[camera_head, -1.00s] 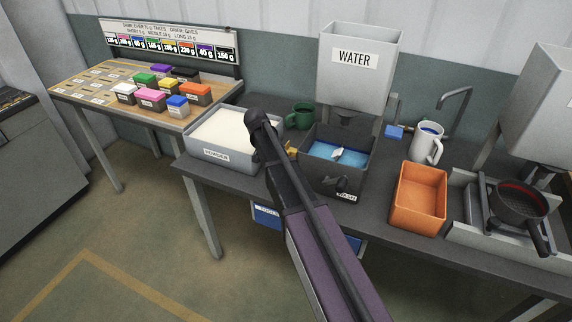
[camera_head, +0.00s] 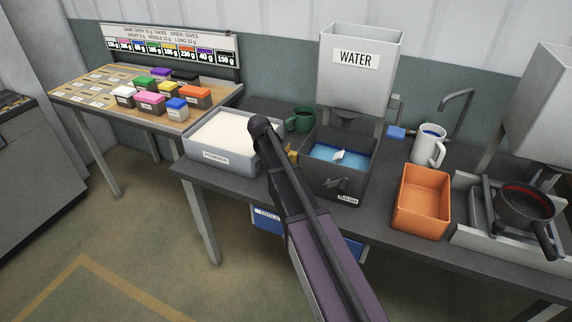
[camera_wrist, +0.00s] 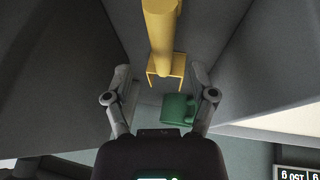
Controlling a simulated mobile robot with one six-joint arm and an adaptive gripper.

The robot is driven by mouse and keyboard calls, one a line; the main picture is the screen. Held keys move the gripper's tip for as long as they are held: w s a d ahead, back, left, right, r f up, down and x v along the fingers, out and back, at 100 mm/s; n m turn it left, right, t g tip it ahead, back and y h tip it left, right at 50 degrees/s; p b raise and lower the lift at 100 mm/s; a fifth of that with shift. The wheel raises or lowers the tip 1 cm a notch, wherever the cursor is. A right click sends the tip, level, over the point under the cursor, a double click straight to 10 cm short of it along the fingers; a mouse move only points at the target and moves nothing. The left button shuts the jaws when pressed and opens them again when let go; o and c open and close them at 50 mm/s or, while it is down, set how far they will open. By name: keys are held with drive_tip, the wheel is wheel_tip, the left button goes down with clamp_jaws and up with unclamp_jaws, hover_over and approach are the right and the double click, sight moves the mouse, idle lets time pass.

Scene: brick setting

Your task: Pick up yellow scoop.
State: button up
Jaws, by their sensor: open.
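The yellow scoop (camera_wrist: 160,35) shows in the wrist view at the top centre, with a long handle and a forked, bracket-like end. It lies in line with the gap between the fingers of my gripper (camera_wrist: 160,78). My gripper is open, and I see no finger closed on the scoop; whether they touch cannot be told. In the head view only a small yellow piece (camera_head: 292,156) shows between the powder bin and the wash bin, beside my arm. My arm hides the gripper there.
The grey powder bin (camera_head: 195,153) and dark wash bin (camera_head: 322,178) stand close on either side. A green mug (camera_head: 301,121) is behind; it also shows in the wrist view (camera_wrist: 178,109). An orange tray (camera_head: 421,230), white jug (camera_head: 429,150) and pan (camera_head: 524,205) are to the right.

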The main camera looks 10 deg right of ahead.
drive_tip(key=shift+b+x, duration=1.9)
drive_tip(key=shift+x, duration=0.4)
drive_tip(key=shift+w, duration=0.1)
clamp_jaws()
